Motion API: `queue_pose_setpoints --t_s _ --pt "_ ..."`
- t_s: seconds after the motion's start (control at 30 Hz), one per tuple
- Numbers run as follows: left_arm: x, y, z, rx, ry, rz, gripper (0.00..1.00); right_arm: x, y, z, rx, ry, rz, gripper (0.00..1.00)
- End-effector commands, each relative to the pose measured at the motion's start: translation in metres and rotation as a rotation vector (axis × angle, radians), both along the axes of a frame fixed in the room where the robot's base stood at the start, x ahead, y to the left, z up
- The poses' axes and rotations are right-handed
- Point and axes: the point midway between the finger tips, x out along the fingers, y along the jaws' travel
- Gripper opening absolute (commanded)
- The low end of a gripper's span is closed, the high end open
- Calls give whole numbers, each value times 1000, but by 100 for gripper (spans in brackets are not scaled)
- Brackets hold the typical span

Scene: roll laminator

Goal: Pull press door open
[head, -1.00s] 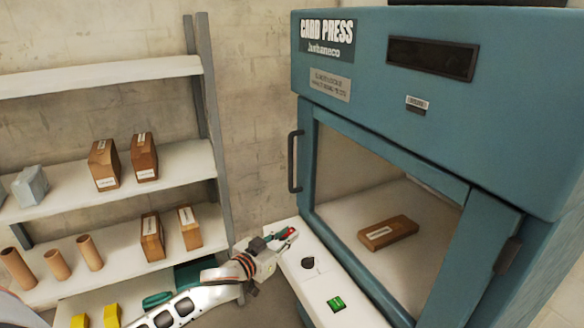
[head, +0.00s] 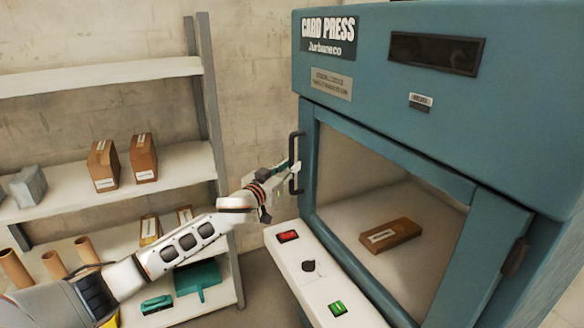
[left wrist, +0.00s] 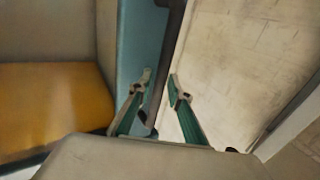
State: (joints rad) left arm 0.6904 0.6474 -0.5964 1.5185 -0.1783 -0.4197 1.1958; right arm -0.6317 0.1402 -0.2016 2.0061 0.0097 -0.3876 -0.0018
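The teal card press (head: 440,105) stands at the right, and its framed window door (head: 360,190) looks shut. The dark vertical door handle (head: 293,162) is at the door's left edge. My left gripper (head: 287,168) is at the lower half of this handle. In the left wrist view, the two green-sided fingers of my left gripper (left wrist: 160,78) are apart, one on each side of the dark handle bar (left wrist: 171,45). I see a small gap, so contact is unclear. My right gripper is not in view.
A brown labelled block (head: 390,235) lies inside the press behind the window. Below the door, a white control ledge (head: 320,285) carries a red switch (head: 288,236), a black knob (head: 308,266) and a green button (head: 337,308). A shelf rack (head: 100,208) with boxes stands left.

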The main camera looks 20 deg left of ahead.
Motion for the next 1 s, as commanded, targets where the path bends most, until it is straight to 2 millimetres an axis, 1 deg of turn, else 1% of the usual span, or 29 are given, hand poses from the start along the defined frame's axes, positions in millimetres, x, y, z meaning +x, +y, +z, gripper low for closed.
queue_pose_setpoints --t_s 0.1,0.2,0.5,0.57,0.6,0.87,1.0 --pt "10 -1 -1 1 1 1 18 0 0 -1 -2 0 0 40" --pt "13 -1 0 1 0 1 18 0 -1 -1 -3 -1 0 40" --pt "14 -1 0 1 0 0 18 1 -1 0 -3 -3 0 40" --pt "14 -1 0 1 0 0 3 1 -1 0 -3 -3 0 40" --pt "14 -1 0 1 0 0 0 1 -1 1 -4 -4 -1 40" --pt "14 -2 0 0 0 4 0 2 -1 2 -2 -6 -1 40" --pt "11 -1 0 -2 1 18 0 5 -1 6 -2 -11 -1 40"
